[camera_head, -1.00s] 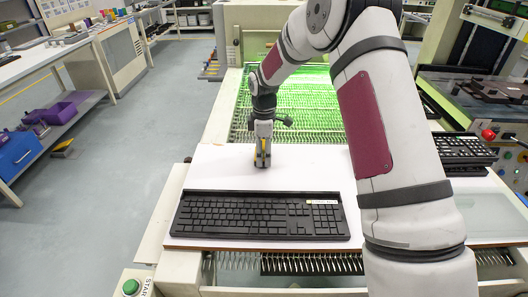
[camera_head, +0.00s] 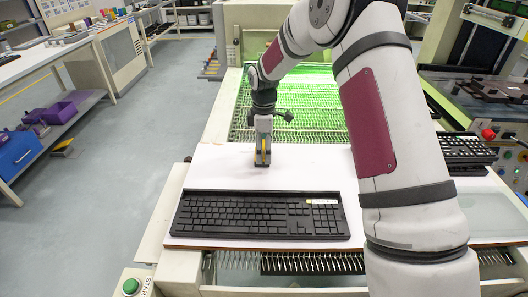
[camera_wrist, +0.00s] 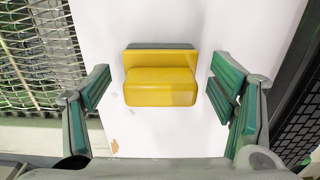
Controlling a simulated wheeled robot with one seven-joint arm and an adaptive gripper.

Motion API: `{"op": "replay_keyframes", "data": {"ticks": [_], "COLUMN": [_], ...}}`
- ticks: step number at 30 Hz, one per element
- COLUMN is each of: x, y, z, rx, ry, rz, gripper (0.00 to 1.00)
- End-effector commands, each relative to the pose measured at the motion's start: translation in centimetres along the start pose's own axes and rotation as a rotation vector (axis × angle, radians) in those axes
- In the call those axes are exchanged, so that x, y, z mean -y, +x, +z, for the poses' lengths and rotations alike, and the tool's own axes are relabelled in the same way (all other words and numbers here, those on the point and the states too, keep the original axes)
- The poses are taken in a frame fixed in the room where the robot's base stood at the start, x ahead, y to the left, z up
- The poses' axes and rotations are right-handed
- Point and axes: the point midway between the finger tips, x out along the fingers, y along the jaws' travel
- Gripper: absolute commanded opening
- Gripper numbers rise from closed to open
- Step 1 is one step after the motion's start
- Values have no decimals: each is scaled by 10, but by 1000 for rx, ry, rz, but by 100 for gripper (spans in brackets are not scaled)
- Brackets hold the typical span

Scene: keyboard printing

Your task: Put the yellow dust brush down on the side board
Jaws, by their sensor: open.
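The yellow dust brush (camera_wrist: 160,78) lies on the white side board (camera_wrist: 205,22) in the wrist view, midway between my fingers. It has a yellow body with a dark green-grey strip along its far edge. My gripper (camera_wrist: 160,98) is open, with a visible gap between each green-padded finger and the brush. In the head view my gripper (camera_head: 262,158) is low over the white board (camera_head: 320,172), behind the keyboard, and mostly hides the brush.
A black keyboard (camera_head: 258,216) lies along the board's front edge. More keyboards (camera_head: 466,150) are stacked at the right, beyond my arm. A green-lit wire conveyor (camera_head: 310,100) is behind the board. White board surface is free to the left of my gripper.

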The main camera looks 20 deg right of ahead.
Motion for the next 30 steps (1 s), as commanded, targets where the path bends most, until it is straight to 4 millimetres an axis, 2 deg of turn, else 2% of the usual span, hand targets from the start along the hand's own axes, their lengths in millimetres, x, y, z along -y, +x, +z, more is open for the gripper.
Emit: {"op": "replay_keyframes", "data": {"ticks": [6, 12, 18, 26, 30], "x": [-1, 0, 0, 5, 29], "y": [-47, -83, -102, -113, -145], "z": [0, 0, 0, 1, 7], "rx": [-1, -1, -1, 3, 15], "ry": [0, -1, 0, 13, 93], "rz": [5, 2, 1, 5, 33], "gripper": [78, 78, 78, 78, 78]}}
